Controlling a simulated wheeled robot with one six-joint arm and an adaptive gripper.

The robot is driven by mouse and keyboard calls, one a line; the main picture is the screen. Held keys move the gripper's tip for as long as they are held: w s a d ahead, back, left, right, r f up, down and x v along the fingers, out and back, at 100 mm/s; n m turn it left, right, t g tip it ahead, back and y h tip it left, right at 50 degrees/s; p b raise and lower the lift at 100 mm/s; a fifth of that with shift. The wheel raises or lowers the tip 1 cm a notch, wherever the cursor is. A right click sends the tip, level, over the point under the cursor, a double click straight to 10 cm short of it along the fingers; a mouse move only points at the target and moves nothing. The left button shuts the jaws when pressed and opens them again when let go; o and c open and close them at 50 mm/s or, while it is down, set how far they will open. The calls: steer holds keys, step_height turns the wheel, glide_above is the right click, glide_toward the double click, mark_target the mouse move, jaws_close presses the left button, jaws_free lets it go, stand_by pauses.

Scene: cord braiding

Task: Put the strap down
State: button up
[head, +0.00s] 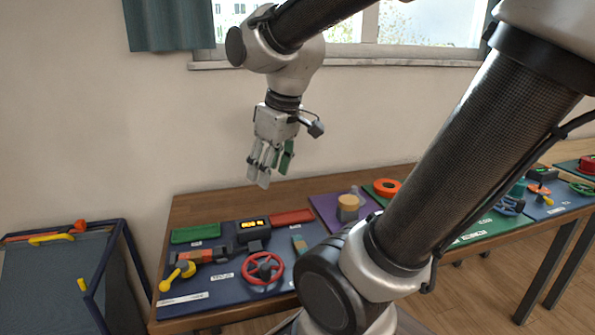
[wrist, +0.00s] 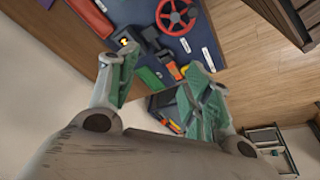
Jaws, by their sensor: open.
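My gripper (head: 272,176) hangs in the air above the back of the workbench, fingers pointing down. In the wrist view its two green-padded fingers (wrist: 163,62) are spread apart, and I see nothing held between them. I cannot pick out a strap with certainty. A flat green piece (head: 196,232) and a flat red piece (head: 291,217) lie at the back of the dark blue mat (head: 212,281), on either side of a box with a lit display (head: 253,229). The gripper is above and apart from them.
A red handwheel (head: 263,268) and a yellow-orange handle (head: 178,272) sit on the mat. A blue-framed cart (head: 128,262) with orange and yellow pieces stands left of the bench. A purple mat with a round tan-topped part (head: 348,207) is to the right.

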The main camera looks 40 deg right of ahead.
steer(key=s+d+m, duration=0.2)
steer(key=s+m, duration=0.1)
steer(key=s, duration=0.3)
steer(key=shift+s+d+r+m+t+h, duration=0.2)
steer(key=shift+d+r+m+t+h, duration=0.1)
steer(key=shift+t, duration=0.1)
